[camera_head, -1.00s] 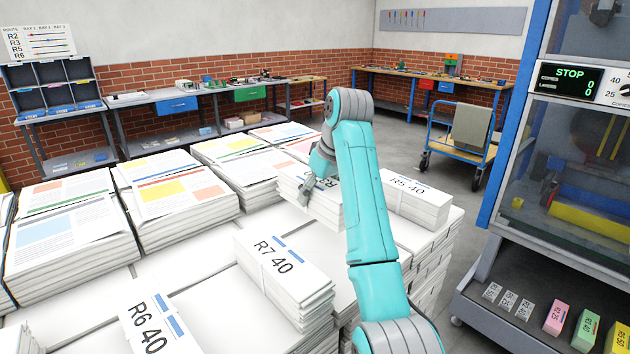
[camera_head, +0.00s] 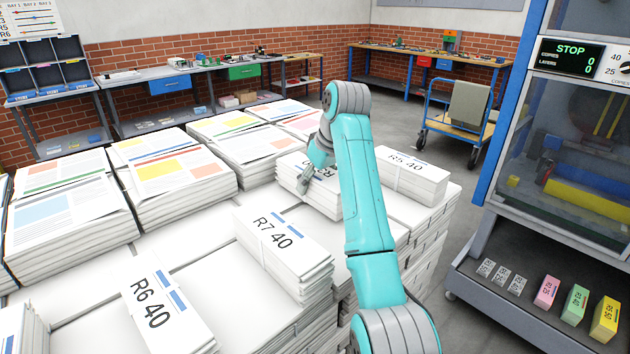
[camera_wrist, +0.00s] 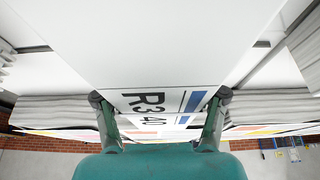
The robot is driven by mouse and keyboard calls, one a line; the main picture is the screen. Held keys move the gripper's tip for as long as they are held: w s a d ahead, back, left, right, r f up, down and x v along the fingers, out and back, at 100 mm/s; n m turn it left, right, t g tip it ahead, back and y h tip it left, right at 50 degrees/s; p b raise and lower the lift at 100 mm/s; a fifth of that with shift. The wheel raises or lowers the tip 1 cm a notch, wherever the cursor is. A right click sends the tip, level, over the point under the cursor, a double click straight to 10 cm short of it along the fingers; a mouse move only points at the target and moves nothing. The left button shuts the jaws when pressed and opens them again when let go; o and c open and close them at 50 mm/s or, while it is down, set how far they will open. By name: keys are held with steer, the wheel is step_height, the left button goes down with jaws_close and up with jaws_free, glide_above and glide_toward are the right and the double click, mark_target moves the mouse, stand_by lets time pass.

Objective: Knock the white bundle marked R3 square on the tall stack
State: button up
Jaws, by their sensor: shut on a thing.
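The white bundle marked R3 (camera_head: 322,195) lies on the tall stack of white bundles (camera_head: 425,243), between the R7 and R5 bundles. My arm hides part of its right side. In the wrist view its label R3 40 (camera_wrist: 150,103) with blue bars faces the camera. My gripper (camera_head: 303,184) is at the bundle's top and near side in the head view. In the wrist view my gripper (camera_wrist: 160,96) has one finger on each side of the label, shut on the bundle. Whether the bundle's edges line up with the stack cannot be told.
The R7 bundle (camera_head: 280,255) and R6 bundle (camera_head: 165,310) lie nearer on the stack, and the R5 bundle (camera_head: 412,176) is just right of my arm. Printed newspaper stacks (camera_head: 175,180) stand at the left. A machine with a STOP display (camera_head: 570,52) is at the right.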

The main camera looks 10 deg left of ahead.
steer(key=shift+w+a+r, duration=0.2)
steer(key=shift+w+a, duration=0.75)
steer(key=shift+a, duration=0.3)
stand_by(1.8)
steer(key=shift+d, duration=0.1)
steer(key=shift+s+d+f, duration=0.1)
steer(key=shift+s+d, duration=0.85)
steer(key=shift+d, duration=0.15)
steer(key=shift+s+d, duration=0.1)
steer(key=shift+d, duration=0.1)
